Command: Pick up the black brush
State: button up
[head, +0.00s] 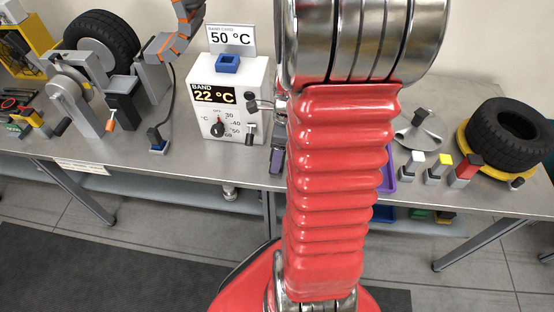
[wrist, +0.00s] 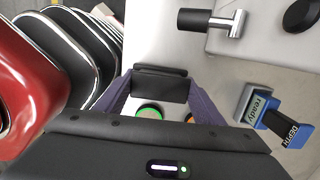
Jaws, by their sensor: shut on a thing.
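In the wrist view my gripper (wrist: 160,92) has two purple fingers that lean in on either side of a dark block. The block, which appears to be the black brush (wrist: 160,82), spans the space between the fingertips, and the gripper is shut on it. Its bristles cannot be made out. In the head view my red arm hides most of the gripper; a small purple-grey part (head: 277,160) shows beside the arm near the bench's front edge. The brush cannot be made out in the head view.
A white heater box (head: 240,97) reading 22 °C stands left of my arm on the grey bench (head: 185,170). A wheel stand (head: 90,95) is farther left. A tyre (head: 512,120) on a yellow ring is at right. A blue-and-grey "ready" block (wrist: 262,108) is right of the fingers.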

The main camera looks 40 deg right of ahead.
jog(key=shift+c, duration=0.9)
jog(key=shift+r, duration=0.1)
notch_tip(320, 180, up, 10)
jog(key=shift+f, duration=0.1)
